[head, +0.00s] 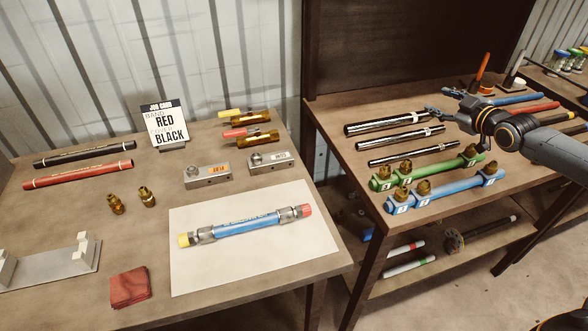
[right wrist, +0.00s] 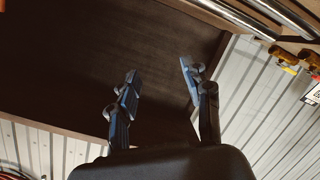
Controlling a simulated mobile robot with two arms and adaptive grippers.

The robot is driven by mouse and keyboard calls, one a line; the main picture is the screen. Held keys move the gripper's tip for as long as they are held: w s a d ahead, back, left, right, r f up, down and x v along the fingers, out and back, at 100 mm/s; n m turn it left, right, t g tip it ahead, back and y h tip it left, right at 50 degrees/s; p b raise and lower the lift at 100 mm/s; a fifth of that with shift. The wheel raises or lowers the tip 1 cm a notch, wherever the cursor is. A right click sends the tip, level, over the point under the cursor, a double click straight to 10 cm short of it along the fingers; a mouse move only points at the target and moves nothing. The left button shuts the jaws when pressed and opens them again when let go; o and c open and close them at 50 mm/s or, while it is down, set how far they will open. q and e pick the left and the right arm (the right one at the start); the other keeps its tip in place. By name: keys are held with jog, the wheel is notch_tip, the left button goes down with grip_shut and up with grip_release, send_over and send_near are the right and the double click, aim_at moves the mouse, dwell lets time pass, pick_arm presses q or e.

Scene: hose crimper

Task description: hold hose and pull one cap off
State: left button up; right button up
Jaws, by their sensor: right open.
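A blue hose (head: 240,228) with metal end fittings lies on a white mat (head: 300,262) on the left bench. A yellow cap (head: 184,240) is on its left end and a red cap (head: 306,210) on its right end. My right gripper (head: 438,102) is above the right bench, well apart from the hose, with its fingers spread and nothing between them. The right wrist view also shows the open fingers of my right gripper (right wrist: 158,74), empty against a dark panel. My left gripper does not show in either view.
The left bench (head: 75,205) also holds a job card (head: 165,125), black and red hoses (head: 78,175), brass fittings (head: 147,196), grey blocks (head: 208,176), a metal bracket (head: 45,268) and a folded red cloth (head: 130,288). Rods and colored racks (head: 430,172) fill the right bench. A gap separates the benches.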

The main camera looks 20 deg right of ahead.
jog(key=w+a+r+y, duration=0.2)
jog(key=w+a+r, duration=0.1)
jog(key=a, duration=0.6)
jog(key=w+a+r+y, duration=0.2)
jog(key=w+a+r, duration=0.15)
jog(key=a, duration=0.55)
jog(key=n+g, duration=1.1)
jog(key=g, duration=0.4)
send_near(272, 215)
jog(key=shift+y, duration=0.3)
jog(key=x, duration=0.9)
jog(key=shift+d+f, duration=0.25)
jog(key=shift+c, duration=0.4)
grip_shut()
